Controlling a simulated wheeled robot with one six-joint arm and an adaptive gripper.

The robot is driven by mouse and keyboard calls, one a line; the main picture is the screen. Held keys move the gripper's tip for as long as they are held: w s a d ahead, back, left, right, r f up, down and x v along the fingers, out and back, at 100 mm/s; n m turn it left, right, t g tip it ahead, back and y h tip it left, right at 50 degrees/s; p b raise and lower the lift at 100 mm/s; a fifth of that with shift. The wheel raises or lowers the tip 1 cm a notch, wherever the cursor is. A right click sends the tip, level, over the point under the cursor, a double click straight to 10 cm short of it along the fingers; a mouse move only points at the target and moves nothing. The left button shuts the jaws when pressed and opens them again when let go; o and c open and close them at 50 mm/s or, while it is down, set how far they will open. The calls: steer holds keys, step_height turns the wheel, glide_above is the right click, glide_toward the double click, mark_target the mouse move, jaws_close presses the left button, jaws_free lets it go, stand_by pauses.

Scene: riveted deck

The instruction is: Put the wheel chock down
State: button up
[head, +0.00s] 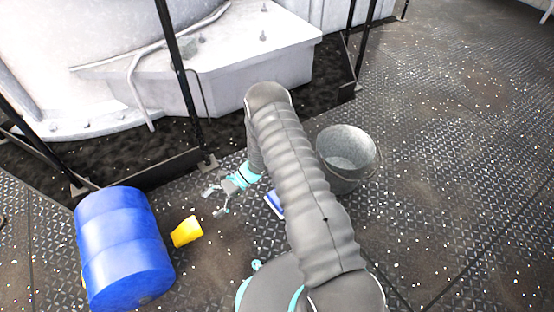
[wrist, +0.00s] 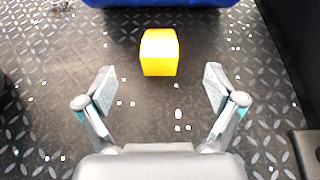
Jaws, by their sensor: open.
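The yellow wheel chock (head: 186,231) lies on the riveted deck, just right of the blue barrel. In the wrist view the chock (wrist: 159,52) is ahead of my gripper, beyond the fingertips and roughly centred between them. My gripper (head: 217,199) is open and empty, up and to the right of the chock in the head view. Its two spread fingers show in the wrist view (wrist: 159,88) with bare deck between them. The chock is apart from the fingers.
A metal bucket (head: 346,157) is right of my arm. A blue-and-white item (head: 274,203) lies partly behind my arm. Black railing posts (head: 180,75) stand behind. Open deck lies at right.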

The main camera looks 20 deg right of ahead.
steer(key=s+d+r+n+h, duration=0.1)
steer(key=d+r+n+h, duration=0.15)
steer(key=r, duration=0.75)
steer(key=s+d+r+n+t+h, duration=0.1)
steer(key=s+d+r+n, duration=0.15)
steer(key=r, duration=0.75)
steer(key=s+d+r+n+h, duration=0.1)
steer(key=d+r+n+h, duration=0.15)
steer(key=r, duration=0.85)
steer(key=s+d+r+n+t+h, duration=0.3)
steer(key=s+d+r, duration=0.3)
steer(key=s+r, duration=0.2)
steer(key=s+d+r+n+t+h, duration=0.3)
steer(key=s+r, duration=0.6)
steer(key=s, duration=0.3)
steer(key=d+n+t, duration=0.1)
steer(key=d+t, duration=0.1)
steer(key=d, duration=0.1)
steer(key=shift+d+h, duration=0.3)
steer(key=shift+h, duration=0.1)
